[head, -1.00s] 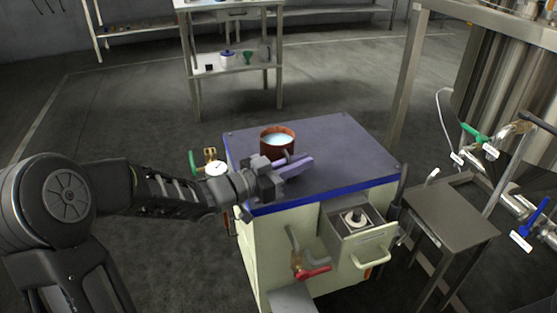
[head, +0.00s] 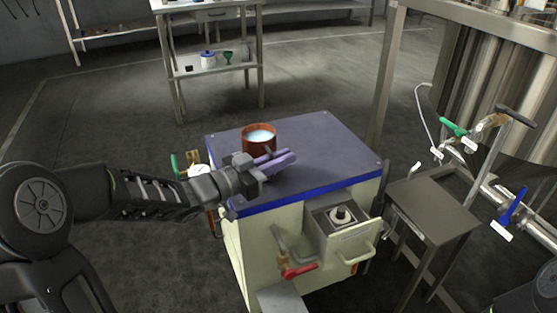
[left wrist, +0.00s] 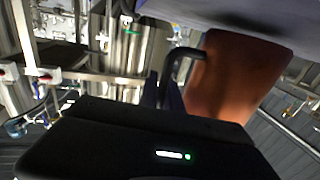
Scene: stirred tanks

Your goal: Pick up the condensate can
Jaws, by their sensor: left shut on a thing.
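The condensate can (head: 259,141) is a reddish-brown open can with pale liquid inside, upright at the dark top of the cream cabinet. My left gripper (head: 280,159) reaches in from the left, its purple fingers in front of the can. The left wrist view shows the can's brown wall (left wrist: 232,80) and its dark curved handle (left wrist: 180,62) at the fingers (left wrist: 163,97). The left gripper is shut on the handle; the exact grip is partly hidden. I cannot tell whether the can's base touches the top or is just clear of it. My right gripper is not in view.
The cabinet top (head: 325,155) is otherwise clear. Its front has a red-handled valve (head: 300,270) and an open drawer (head: 345,235). A small metal table (head: 430,208) and a steel tank with pipes stand right. A shelf (head: 215,65) stands behind.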

